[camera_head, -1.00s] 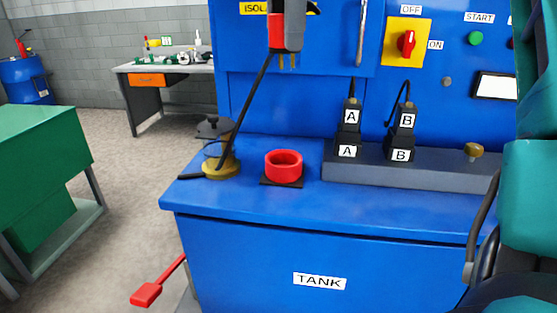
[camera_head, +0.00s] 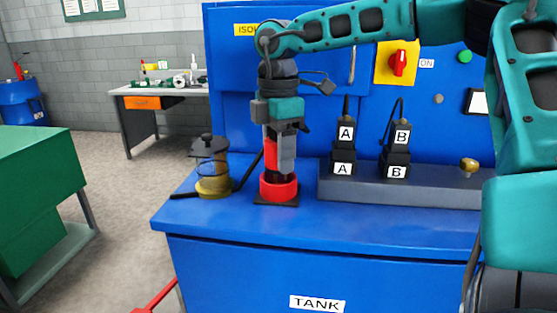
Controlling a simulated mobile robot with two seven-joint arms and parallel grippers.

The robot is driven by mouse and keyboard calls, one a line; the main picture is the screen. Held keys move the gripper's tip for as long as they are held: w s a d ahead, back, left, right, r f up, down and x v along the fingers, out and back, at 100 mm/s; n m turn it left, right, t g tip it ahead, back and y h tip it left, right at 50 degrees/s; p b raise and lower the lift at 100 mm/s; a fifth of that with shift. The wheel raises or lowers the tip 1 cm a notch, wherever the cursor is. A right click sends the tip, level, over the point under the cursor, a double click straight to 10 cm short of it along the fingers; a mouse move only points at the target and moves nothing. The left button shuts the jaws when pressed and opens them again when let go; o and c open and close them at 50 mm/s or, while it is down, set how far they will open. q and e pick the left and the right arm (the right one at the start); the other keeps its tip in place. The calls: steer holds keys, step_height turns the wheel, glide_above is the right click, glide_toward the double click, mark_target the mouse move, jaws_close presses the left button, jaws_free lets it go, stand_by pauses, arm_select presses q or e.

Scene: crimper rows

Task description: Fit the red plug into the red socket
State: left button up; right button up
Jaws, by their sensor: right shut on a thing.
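The red socket (camera_head: 279,194) is a thick red ring on a black base plate, on the blue tank top. My right gripper (camera_head: 284,160) points down straight above it, shut on the red plug (camera_head: 270,146). The plug looks upright, partly covered by a grey finger. Its dark lower end meets the socket's opening; its pins are hidden, and I cannot tell how deep it sits. My left gripper is not in view.
Black plugs marked A and B stand in a grey block (camera_head: 400,190) to the right. A brass-based glass lantern (camera_head: 213,180) stands left of the socket. The blue panel (camera_head: 230,90) rises behind. The front of the tank top (camera_head: 330,226) is clear.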

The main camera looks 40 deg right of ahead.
steer(key=shift+f, duration=0.85)
steer(key=shift+f, duration=0.1)
steer(key=shift+f, duration=0.15)
steer(key=o, duration=1.3)
steer(key=shift+c, duration=0.2)
step_height(320, 180, up, 12)
steer(key=shift+r+p, duration=0.25)
steer(key=shift+p, duration=0.1)
